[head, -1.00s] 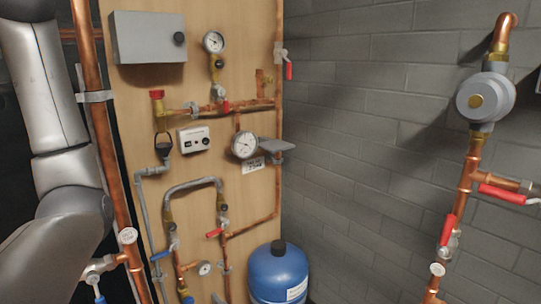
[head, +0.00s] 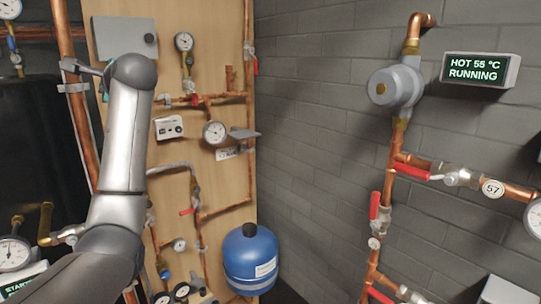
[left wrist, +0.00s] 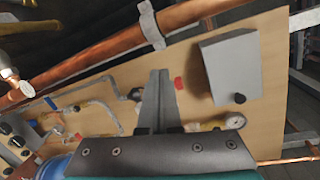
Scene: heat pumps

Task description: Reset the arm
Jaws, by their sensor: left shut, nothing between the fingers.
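My left arm (head: 122,150) rises from the bottom left of the head view and bends at the top in front of the wooden board. My left gripper (head: 68,65) points left from that bend, by the thick copper pipe (head: 80,125). In the left wrist view the gripper (left wrist: 159,72) has its two grey fingers together, with nothing between them. Its tips appear just below the copper pipe (left wrist: 95,72) and its bracket (left wrist: 151,25); I cannot tell whether they touch. My right gripper is not in view.
The wooden board (head: 230,185) carries a grey box (head: 125,30), gauges and pipes close behind the arm. A blue tank (head: 250,258) stands at its foot. On the brick wall are a pump (head: 394,88), red-handled valves and a display (head: 480,70) reading "HOT 55 °C RUNNING".

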